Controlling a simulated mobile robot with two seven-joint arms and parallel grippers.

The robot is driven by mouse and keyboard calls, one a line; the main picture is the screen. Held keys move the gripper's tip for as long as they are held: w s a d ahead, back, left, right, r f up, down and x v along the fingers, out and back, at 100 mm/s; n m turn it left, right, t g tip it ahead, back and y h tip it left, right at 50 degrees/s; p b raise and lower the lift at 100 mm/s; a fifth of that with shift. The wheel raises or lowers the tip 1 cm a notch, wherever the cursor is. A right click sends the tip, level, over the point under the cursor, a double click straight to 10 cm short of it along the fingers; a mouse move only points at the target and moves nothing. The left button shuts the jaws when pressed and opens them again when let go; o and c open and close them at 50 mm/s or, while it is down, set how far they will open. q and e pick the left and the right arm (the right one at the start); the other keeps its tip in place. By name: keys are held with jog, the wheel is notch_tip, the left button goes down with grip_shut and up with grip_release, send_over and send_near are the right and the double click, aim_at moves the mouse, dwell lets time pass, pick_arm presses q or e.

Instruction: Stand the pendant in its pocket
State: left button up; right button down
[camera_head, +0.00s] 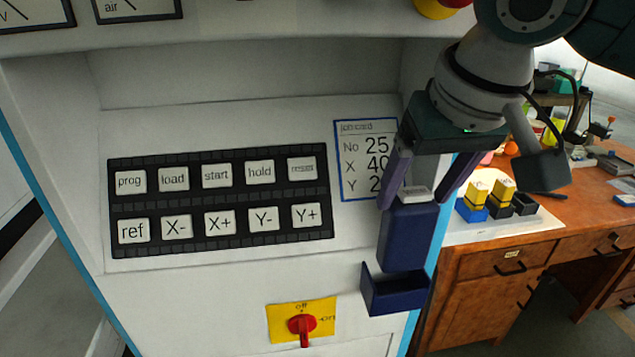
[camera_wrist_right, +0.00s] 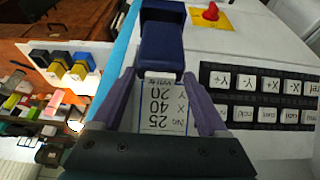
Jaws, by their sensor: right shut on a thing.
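The pendant (camera_head: 408,235) is a dark blue block hanging from my right gripper (camera_head: 411,202), with a pale piece at its top end. My right gripper is shut on that end, one purple finger on each side. In the wrist view the right gripper (camera_wrist_right: 161,77) has its fingertips at the near end of the pendant (camera_wrist_right: 163,48). The pocket (camera_head: 396,297) is a darker navy open-topped holder low at the panel's right edge. It also shows in the wrist view (camera_wrist_right: 163,10). The pendant's lower end is at the pocket's mouth; I cannot tell how far inside it is. My left gripper is not in view.
The button panel (camera_head: 220,200) and job card (camera_head: 362,160) are on the white machine face. A red switch (camera_head: 302,324) on a yellow plate is left of the pocket. A wooden desk (camera_head: 480,265) with blocks and tools stands behind on the right.

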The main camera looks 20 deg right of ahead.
aim_at(407, 234)
notch_tip(407, 234, down, 3)
jog(key=shift+w+f, duration=0.1)
jog(key=shift+w, duration=0.05)
notch_tip(407, 234, down, 4)
jog(key=shift+w+d+r+p, duration=0.1)
jog(key=shift+w+r+p, duration=0.05)
jog(key=shift+p, duration=0.2)
jog(key=shift+f, duration=0.2)
grip_release()
